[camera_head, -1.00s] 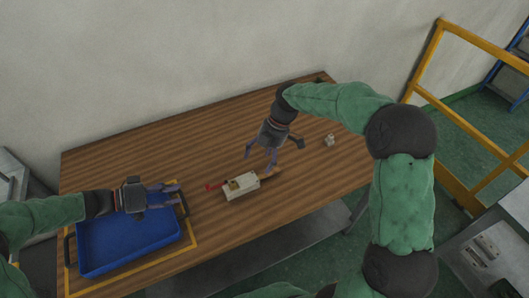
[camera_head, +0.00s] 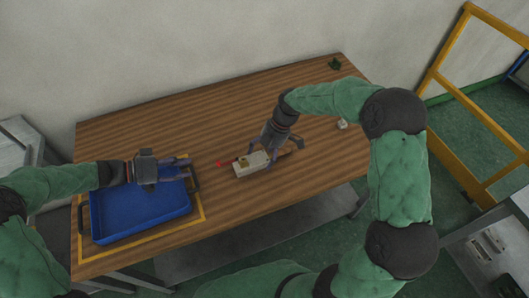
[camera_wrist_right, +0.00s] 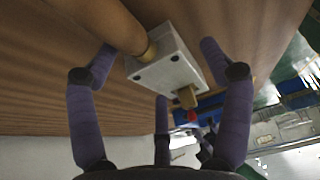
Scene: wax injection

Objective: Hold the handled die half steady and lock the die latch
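The blue tray (camera_head: 137,239) lies inside a yellow outline at the table's left. A small metal part (camera_head: 342,124) sits at the right edge, and a dark green item (camera_head: 335,64) at the back right corner. The table's middle back is clear.

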